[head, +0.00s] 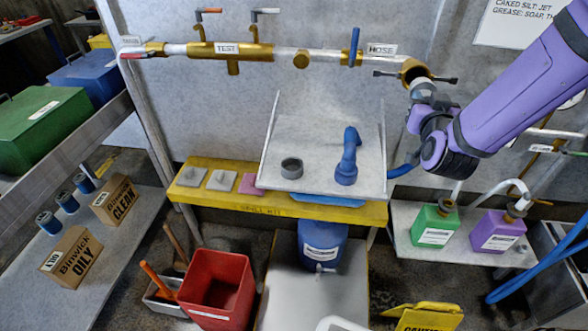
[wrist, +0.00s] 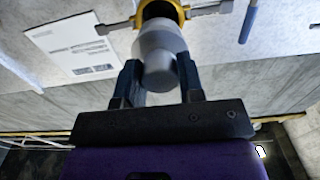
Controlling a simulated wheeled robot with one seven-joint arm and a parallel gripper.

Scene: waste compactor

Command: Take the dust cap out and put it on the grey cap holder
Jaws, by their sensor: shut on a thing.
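The dust cap (wrist: 160,45) is a pale grey rounded plug. In the wrist view it sits between the two fingers of my gripper (wrist: 159,75), which is shut on it. Its far end overlaps the mouth of the brass hose coupling (wrist: 184,13), whose dark inside shows behind it. I cannot tell whether the cap is fully clear of the mouth. In the head view the cap (head: 422,87) is just below the coupling (head: 413,68), with my gripper (head: 428,101) beneath. The grey cap holder (head: 291,168) is a short dark grey ring on the pale tray, left of and below my gripper.
A blue nozzle (head: 346,160) stands on the tray (head: 320,128) right of the holder. The coupling's two lever arms stick out sideways. A yellow shelf (head: 350,210) runs below. Green (head: 434,226) and purple (head: 497,231) jugs stand at lower right. Tray space around the holder is clear.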

